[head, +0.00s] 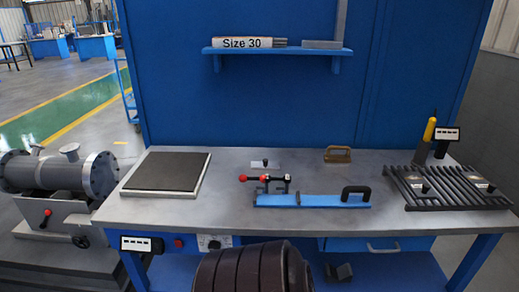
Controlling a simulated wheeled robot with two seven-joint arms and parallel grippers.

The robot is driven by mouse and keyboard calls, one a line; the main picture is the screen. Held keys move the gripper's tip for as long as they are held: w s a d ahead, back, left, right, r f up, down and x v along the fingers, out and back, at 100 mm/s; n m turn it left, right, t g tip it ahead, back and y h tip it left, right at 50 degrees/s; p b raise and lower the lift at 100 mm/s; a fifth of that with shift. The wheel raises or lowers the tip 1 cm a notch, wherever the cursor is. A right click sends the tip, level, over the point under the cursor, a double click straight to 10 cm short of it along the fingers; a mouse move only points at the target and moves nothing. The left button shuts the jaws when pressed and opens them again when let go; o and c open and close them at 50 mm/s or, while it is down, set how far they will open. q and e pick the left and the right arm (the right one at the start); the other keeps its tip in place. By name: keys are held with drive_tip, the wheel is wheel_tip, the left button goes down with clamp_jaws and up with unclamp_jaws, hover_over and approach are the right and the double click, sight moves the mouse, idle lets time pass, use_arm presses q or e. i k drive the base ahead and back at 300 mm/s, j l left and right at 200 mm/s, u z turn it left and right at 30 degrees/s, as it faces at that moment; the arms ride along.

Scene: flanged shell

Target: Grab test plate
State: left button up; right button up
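No thing is labelled as a test plate, and I cannot tell which one it is. A square dark plate with a pale edge (168,173) lies flat at the left of the workbench (235,206). A blue flat bar (325,201) with a black handle (356,193) lies near the front middle. A red-tipped clamp-like tool (266,180) is at the bar's left end. A small brown handled piece (337,154) stands at the back. Neither of my grippers is in view.
A dark slatted rack (450,190) carrying small pieces fills the right end. A yellow-handled tool (429,129) stands behind it. A blue shelf (275,50) holds a "Size 30" bar (247,43). A grey flanged shell (62,174) sits left of the bench. The bench between plate and clamp is clear.

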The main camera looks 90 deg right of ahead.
sight(265, 164)
drive_tip(key=z, duration=2.8)
